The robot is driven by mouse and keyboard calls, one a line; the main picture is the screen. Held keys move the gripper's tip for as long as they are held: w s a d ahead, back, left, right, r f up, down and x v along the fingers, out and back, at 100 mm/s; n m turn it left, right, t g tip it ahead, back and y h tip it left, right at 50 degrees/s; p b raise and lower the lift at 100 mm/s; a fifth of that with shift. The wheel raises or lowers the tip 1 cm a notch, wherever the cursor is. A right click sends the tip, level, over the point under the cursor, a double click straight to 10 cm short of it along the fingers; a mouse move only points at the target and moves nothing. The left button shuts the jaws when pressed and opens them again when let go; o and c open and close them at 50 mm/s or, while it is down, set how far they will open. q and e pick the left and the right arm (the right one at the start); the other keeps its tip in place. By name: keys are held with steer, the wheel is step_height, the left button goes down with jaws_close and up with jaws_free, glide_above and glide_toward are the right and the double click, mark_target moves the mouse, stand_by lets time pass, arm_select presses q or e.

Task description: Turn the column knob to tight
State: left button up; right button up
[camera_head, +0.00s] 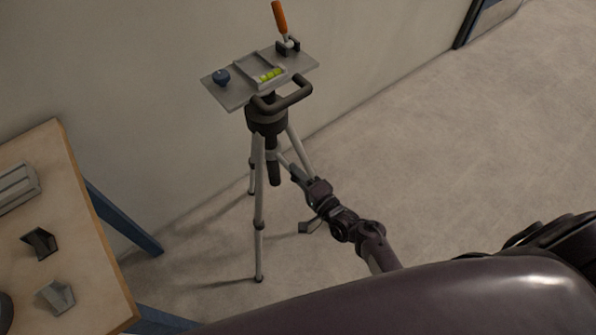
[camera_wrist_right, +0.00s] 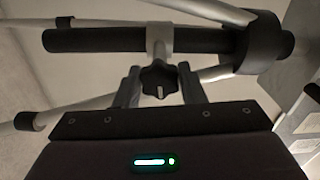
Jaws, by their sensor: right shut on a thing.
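The column knob (camera_wrist_right: 159,80) is a small black lobed knob with a pale mark pointing down in the wrist view. It sits on a grey collar (camera_wrist_right: 159,42) around the black centre column (camera_wrist_right: 95,40). The column (camera_head: 273,167) hangs below the tripod head in the head view. My right gripper (camera_head: 294,173) reaches the column from the lower right. In the wrist view, the fingers of my right gripper (camera_wrist_right: 159,86) stand on both sides of the knob, shut on it. The knob is too small to make out in the head view. My left gripper is not in view.
The tripod (camera_head: 259,210) stands near the wall, its legs spread around the column. A wooden table (camera_head: 85,235) is at left. Floor at right is clear.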

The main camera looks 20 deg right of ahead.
steer(key=shift+r+m, duration=0.1)
steer(key=shift+m, duration=0.7)
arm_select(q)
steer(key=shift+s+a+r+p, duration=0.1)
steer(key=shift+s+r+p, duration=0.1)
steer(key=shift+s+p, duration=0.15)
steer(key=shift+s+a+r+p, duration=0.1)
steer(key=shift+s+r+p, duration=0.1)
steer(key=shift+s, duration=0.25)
arm_select(e)
steer(key=shift+m, duration=0.7)
steer(key=o, duration=0.9)
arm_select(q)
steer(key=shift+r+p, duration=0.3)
arm_select(e)
steer(key=v, duration=0.7)
steer(key=shift+s+d, duration=0.2)
steer(key=shift+s, duration=0.15)
